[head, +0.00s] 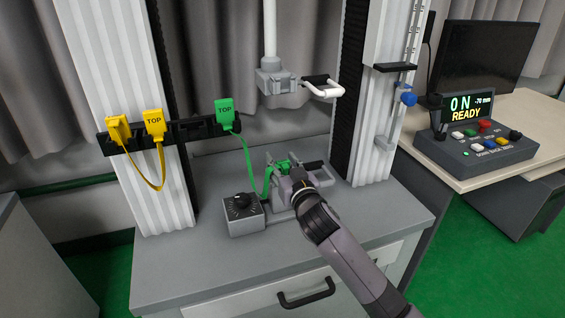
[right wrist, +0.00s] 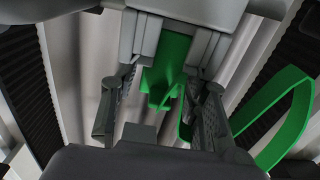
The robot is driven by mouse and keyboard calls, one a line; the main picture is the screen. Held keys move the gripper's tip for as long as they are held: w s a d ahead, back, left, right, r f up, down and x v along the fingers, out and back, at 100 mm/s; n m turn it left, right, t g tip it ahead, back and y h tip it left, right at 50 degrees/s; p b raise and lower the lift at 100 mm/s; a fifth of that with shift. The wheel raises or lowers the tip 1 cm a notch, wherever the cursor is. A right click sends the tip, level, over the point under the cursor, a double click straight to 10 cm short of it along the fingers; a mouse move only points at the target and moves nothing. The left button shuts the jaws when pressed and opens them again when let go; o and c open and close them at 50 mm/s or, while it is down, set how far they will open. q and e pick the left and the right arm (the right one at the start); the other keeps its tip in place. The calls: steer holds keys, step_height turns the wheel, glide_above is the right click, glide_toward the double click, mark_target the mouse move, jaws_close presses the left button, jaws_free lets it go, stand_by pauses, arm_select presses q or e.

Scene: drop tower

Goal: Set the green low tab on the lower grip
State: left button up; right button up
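The green low tab (head: 281,167) is at the lower grip (head: 284,213), on the bench between the tower columns. In the right wrist view the tab (right wrist: 166,68) sits between the grey jaws (right wrist: 146,36) of the lower grip, its end sticking out towards me. My right gripper (head: 296,175) is at the lower grip. Its fingers (right wrist: 160,100) are spread on both sides of the tab's end, with visible gaps, and appear empty. A green strap (head: 249,160) runs from the low tab up to the green TOP tab (head: 225,112) in the rack. My left gripper is not in view.
Yellow tabs (head: 154,122) hang on the black rack (head: 190,131) at the left. The upper grip (head: 273,80) with a white handle (head: 325,89) hangs above. A knob box (head: 243,214) stands left of the lower grip. The control box (head: 478,140) reads READY at the right.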

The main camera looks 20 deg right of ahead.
steer(key=shift+o, duration=0.4)
steer(key=shift+r, duration=0.1)
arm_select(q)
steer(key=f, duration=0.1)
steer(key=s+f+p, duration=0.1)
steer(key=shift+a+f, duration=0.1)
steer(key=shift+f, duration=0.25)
arm_select(e)
steer(key=s, duration=1.2)
steer(key=shift+d, duration=0.2)
